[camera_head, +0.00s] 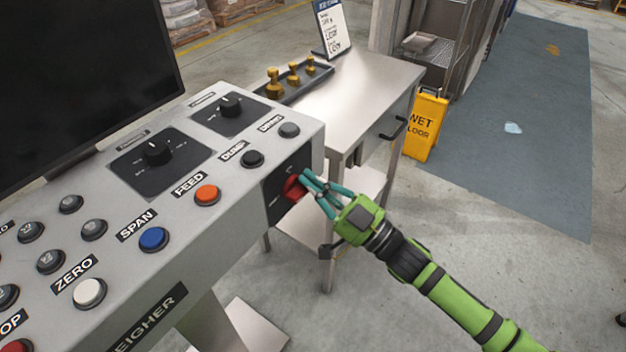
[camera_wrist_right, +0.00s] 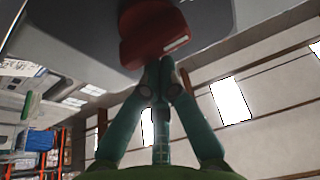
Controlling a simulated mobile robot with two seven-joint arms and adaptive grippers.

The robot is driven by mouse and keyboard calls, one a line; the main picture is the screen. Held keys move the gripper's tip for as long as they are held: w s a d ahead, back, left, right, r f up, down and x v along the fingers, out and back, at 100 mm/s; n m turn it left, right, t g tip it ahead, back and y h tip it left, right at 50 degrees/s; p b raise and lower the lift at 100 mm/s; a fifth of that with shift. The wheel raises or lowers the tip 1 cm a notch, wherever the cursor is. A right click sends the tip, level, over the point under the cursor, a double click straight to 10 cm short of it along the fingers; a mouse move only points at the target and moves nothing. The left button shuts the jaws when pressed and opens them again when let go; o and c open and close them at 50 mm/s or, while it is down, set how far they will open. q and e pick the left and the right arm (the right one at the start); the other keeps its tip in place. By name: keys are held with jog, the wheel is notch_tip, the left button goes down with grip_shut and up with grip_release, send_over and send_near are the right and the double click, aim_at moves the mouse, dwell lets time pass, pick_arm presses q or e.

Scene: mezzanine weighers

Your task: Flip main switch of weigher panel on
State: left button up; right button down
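The weigher panel (camera_head: 235,245) is a light grey sloped console on the left of the head view. Its main switch (camera_head: 293,188) is a red rotary handle on a black plate on the console's right end face. The red handle (camera_wrist_right: 153,35) also fills the top middle of the wrist view. My right gripper (camera_head: 315,186) is at this handle, its teal fingers drawn together at the tips. In the wrist view the fingertips (camera_wrist_right: 158,70) meet at the handle's lower edge; whether they touch it I cannot tell. The plate's markings are too small to read. My left gripper is not in view.
The console top has labelled buttons, such as orange FEED (camera_head: 207,194) and blue SPAN (camera_head: 153,238), and two black rotary knobs. A steel table (camera_head: 355,90) with brass weights (camera_head: 293,73) stands behind. A yellow wet-floor sign (camera_head: 425,125) is to the right. Open floor lies right.

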jog(key=shift+w+d+f+m+t+h+p, duration=0.1)
jog(key=shift+m+t+h+p, duration=0.3)
jog(key=shift+m, duration=0.55)
jog(key=shift+w+d+m+t+h+p, duration=0.1)
jog(key=shift+m+t+h+p, duration=0.1)
jog(key=shift+m+t+p, duration=0.55)
jog(key=shift+w+f+m+h+p, duration=0.15)
jog(key=shift+m+h+p, duration=0.45)
jog(key=shift+m, duration=1.1)
jog(key=m+p, duration=0.1)
jog(key=m, duration=0.1)
jog(key=m+h+p, duration=0.1)
jog(key=m, duration=0.1)
jog(key=m+h+p, duration=0.1)
jog(key=m, duration=0.1)
jog(key=shift+w+d+f+t, duration=0.15)
jog(key=shift+d+f+t, duration=0.05)
jog(key=shift+f+t, duration=0.2)
notch_tip(320, 180, down, 2)
jog(key=m+h+p, duration=0.1)
jog(key=m+p, duration=0.1)
jog(key=m, duration=0.2)
jog(key=m+g+h+p, duration=0.1)
jog(key=m+p, duration=0.1)
jog(key=m, duration=0.2)
jog(key=shift+h, duration=0.4)
jog(key=shift+f, duration=0.15)
